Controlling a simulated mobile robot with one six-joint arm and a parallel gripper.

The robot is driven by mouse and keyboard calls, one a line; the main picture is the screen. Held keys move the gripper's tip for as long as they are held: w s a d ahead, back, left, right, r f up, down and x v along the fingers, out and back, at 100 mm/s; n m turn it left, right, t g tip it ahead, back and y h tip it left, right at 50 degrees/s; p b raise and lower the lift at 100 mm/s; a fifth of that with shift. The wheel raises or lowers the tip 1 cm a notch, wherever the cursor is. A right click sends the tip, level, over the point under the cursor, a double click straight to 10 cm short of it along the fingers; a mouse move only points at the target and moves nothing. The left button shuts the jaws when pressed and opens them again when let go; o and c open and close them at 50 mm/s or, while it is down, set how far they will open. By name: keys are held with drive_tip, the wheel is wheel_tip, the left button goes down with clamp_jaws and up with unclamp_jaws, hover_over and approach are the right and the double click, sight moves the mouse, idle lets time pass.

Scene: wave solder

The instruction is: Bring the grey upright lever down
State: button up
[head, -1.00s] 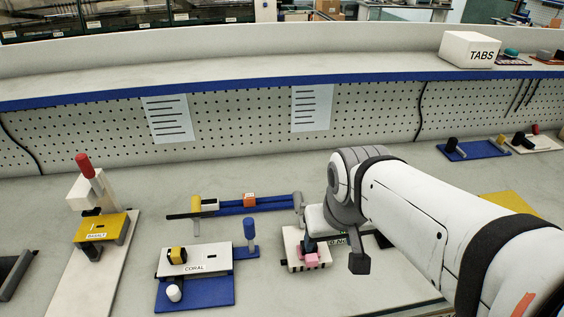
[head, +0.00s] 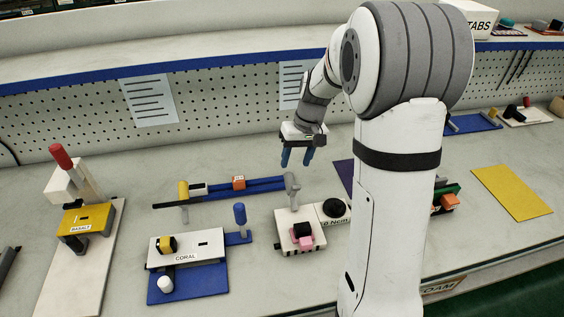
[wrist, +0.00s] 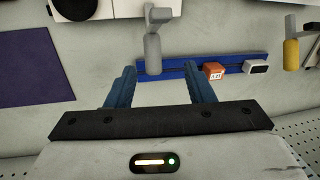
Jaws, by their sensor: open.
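The grey lever (head: 292,190) stands upright at the right end of a blue rail (head: 255,188), behind a white block with pink and black parts. It also shows in the wrist view (wrist: 153,50), just beyond the fingertips and roughly between them. My gripper (head: 297,160) points down with its two blue fingers apart and nothing between them. In the head view it appears above and behind the lever, clear of it. In the wrist view the open fingers (wrist: 160,72) do not touch the lever.
An orange block (head: 239,182) sits on the rail. The CORAL fixture (head: 208,246) with a blue post stands in front left, the BASALT fixture (head: 90,217) further left. A round black knob (head: 334,208) is right of the lever. The pegboard (head: 215,110) rises behind.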

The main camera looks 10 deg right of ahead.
sight(289, 174)
drive_tip(key=shift+y, duration=0.3)
drive_tip(key=w+f, duration=0.2)
drive_tip(key=f, duration=0.1)
drive_tip(key=w+f, duration=0.1)
drive_tip(key=w, duration=0.1)
drive_tip(key=shift+d+f, duration=0.15)
drive_tip(key=shift+d, duration=0.15)
drive_tip(key=x, duration=0.7)
drive_tip(key=shift+f+p, duration=0.15)
drive_tip(key=shift+p, duration=0.2)
drive_tip(key=shift+c, duration=0.6)
clamp_jaws()
drive_tip(key=shift+a, duration=0.1)
